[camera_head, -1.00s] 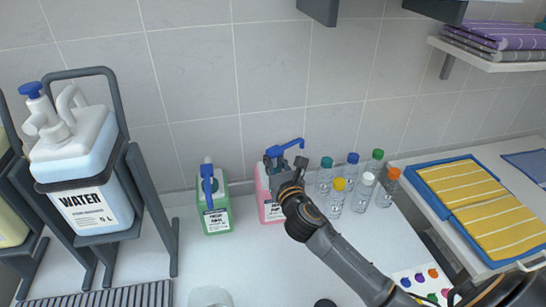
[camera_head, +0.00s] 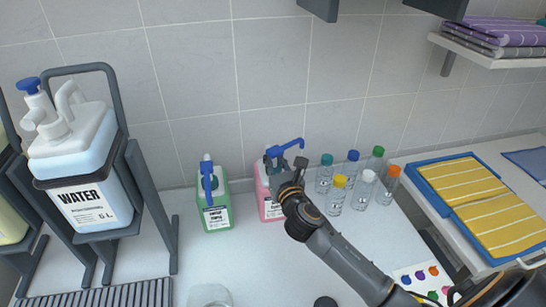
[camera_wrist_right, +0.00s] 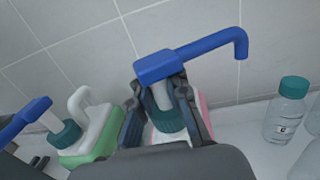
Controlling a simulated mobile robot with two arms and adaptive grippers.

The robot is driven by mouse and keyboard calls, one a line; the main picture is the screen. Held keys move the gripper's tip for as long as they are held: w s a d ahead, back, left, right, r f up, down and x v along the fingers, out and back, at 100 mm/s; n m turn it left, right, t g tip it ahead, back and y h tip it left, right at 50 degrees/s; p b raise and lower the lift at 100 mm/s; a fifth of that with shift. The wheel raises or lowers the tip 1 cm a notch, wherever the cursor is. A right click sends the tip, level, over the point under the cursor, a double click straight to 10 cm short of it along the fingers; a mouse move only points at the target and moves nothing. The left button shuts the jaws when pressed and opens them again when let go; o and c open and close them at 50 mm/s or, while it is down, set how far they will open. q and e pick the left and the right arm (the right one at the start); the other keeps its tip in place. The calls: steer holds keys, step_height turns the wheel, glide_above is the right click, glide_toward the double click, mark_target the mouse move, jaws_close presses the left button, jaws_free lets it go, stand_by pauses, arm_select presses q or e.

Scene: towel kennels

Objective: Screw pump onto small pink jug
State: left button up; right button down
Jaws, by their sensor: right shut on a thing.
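The small pink jug (camera_head: 268,207) stands on the white counter against the tiled wall, partly hidden behind my right gripper (camera_head: 276,163). The blue pump (camera_head: 288,146) sits upright over the jug's top, its spout pointing right. The pump's dark teal collar (camera_wrist_right: 168,120) is at the jug's neck. I cannot tell whether its thread is engaged. My left gripper is not in view.
A green jug (camera_head: 216,213) with its own blue pump stands just left. Several clear bottles with coloured caps, one with a teal cap (camera_head: 326,161), stand close on the right. A large water container (camera_head: 88,205) sits in a rack at far left. Yellow towels (camera_head: 490,205) lie right.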

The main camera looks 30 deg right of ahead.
steer(key=shift+f, duration=0.55)
stand_by(1.1)
steer(key=c, duration=1.2)
jaws_free()
steer(key=shift+s+a+f, duration=0.1)
steer(key=shift+s, duration=0.3)
steer(key=s, duration=0.3)
steer(key=s+a, duration=0.1)
steer(key=s, duration=0.3)
steer(key=s+a, duration=0.1)
steer(key=s, duration=0.3)
steer(key=shift+s+f, duration=0.1)
